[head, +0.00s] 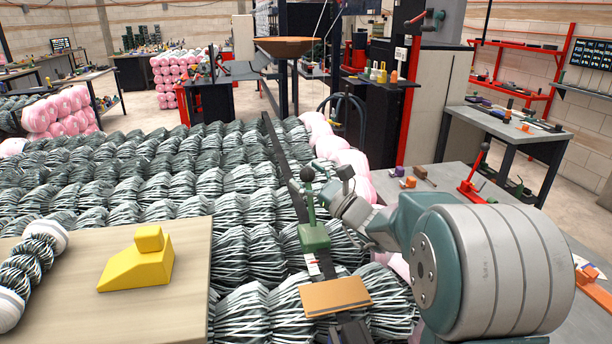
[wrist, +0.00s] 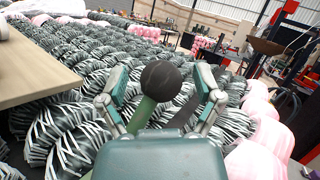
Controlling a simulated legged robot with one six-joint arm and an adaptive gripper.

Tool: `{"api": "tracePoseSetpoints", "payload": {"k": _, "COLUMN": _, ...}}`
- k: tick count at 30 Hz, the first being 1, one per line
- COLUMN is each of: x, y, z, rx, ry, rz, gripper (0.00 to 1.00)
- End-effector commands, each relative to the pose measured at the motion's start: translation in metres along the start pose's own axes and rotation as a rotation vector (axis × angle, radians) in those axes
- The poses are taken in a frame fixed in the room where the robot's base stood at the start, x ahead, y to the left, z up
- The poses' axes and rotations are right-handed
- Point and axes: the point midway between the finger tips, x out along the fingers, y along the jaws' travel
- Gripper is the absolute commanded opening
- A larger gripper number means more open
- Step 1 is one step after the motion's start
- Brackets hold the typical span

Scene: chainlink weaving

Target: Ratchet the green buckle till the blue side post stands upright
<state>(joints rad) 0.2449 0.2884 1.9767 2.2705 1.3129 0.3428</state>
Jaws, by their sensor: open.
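The green buckle (head: 314,237) sits on a dark strap (head: 283,165) that runs across the rolls of wire. Its lever stands up and ends in a black ball knob (head: 307,174). In the wrist view the knob (wrist: 161,80) and the green lever (wrist: 142,115) are between the fingers of my gripper (wrist: 161,72), which are apart on either side. In the head view my gripper (head: 328,184) reaches in from the right at the lever. I cannot tell whether a finger touches it. I cannot make out a blue side post with certainty.
A tan plate (head: 335,296) lies on the strap in front of the buckle. A wooden board (head: 185,295) at the left bears a yellow wedge block (head: 137,264). Pink rolls (head: 345,158) line the load's right edge. A workbench (head: 430,186) with small tools stands at the right.

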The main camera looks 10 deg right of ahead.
Motion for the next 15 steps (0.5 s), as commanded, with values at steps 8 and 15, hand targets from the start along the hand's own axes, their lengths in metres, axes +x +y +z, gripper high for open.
{"api": "tracePoseSetpoints", "payload": {"k": 8, "x": -0.038, "y": -0.001, "z": -0.001, "rx": -0.001, "ry": 0.003, "rz": -0.004, "gripper": 0.84}}
{"api": "tracePoseSetpoints", "payload": {"k": 15, "x": -0.088, "y": -0.001, "z": -0.002, "rx": 0.000, "ry": 0.003, "rz": -0.004, "gripper": 0.84}}
